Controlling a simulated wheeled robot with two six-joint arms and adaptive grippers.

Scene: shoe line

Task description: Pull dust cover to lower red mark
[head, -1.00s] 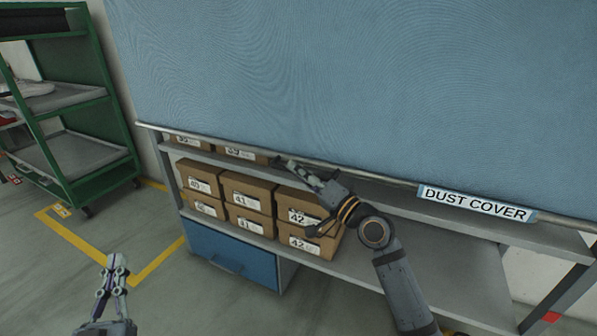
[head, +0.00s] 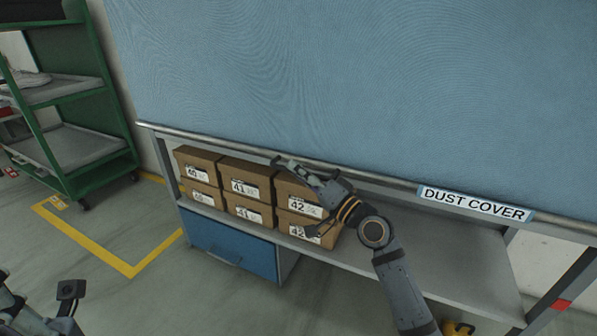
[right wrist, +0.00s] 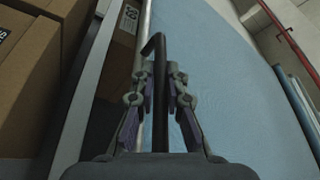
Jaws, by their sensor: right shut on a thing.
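The blue dust cover (head: 350,90) hangs over the upper part of the rack, with a grey bottom bar (head: 225,149) and a "DUST COVER" label (head: 475,204). The bar lies just above the row of shoe boxes. A red mark (head: 562,305) is on the right rack post, below the bar's right end. My right gripper (head: 282,163) is at the bar. In the right wrist view, its fingers (right wrist: 160,92) are shut on a black bent handle (right wrist: 158,48) beside the bar. My left gripper (head: 70,292) is partly cut off at the bottom left; its opening is unclear.
Shoe boxes (head: 240,187) stand on the lower shelf (head: 410,256), behind my right gripper. A blue drawer (head: 230,250) is beneath. A green cart (head: 70,150) stands at the left. Open floor with yellow lines (head: 120,265) lies in front.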

